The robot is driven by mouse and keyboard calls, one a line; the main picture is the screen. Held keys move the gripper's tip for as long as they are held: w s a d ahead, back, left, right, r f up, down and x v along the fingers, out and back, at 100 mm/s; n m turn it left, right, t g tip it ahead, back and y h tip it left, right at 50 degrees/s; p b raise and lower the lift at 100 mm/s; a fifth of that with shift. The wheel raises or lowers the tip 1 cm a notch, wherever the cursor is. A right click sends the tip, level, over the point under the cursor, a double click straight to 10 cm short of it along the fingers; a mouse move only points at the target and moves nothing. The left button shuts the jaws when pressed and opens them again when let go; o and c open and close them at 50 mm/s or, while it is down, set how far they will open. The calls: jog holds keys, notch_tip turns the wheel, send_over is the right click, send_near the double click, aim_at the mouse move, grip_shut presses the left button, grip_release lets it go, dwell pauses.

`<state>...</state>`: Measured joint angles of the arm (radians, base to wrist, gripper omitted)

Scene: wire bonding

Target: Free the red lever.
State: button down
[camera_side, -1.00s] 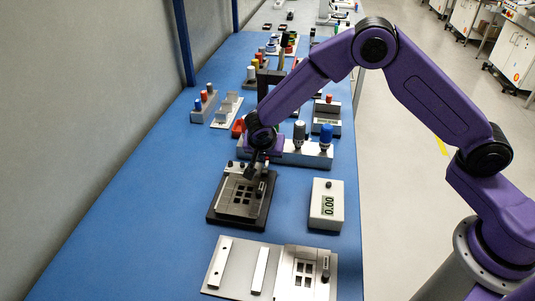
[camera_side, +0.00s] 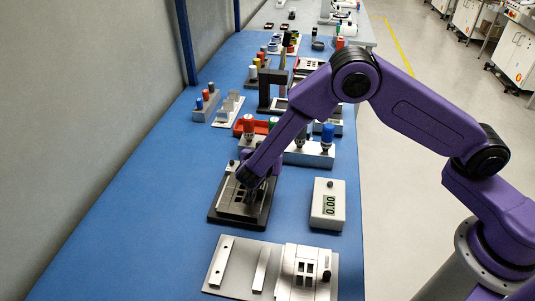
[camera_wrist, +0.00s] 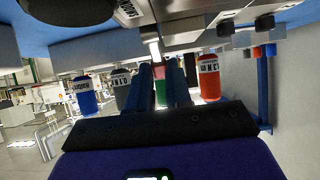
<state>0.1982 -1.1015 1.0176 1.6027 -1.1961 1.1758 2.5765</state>
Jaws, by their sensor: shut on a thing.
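The black fixture (camera_side: 215,211) on the blue bench carries a grey plate with square windows (camera_side: 232,208). My gripper (camera_side: 250,193) is low over the right half of that plate, and my wrist hides most of what it touches. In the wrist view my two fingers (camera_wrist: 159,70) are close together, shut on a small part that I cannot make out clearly. Red and green show between the fingers; the green may be a tool behind them. I cannot tell for certain which part is the red lever.
Behind the fixture, a grey rack (camera_side: 310,157) holds upright tools with red (camera_side: 248,123), green and blue (camera_side: 327,133) tops. A second grey plate (camera_side: 233,263) lies in front. The bench at left is clear.

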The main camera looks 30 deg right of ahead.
jog(key=shift+r, duration=0.1)
jog(key=c, duration=1)
grip_release()
jog(key=shift+c, duration=0.2)
jog(key=shift+a, duration=0.1)
jog(key=v, duration=1.7)
jog(key=shift+s, duration=0.2)
jog(key=shift+a, duration=0.1)
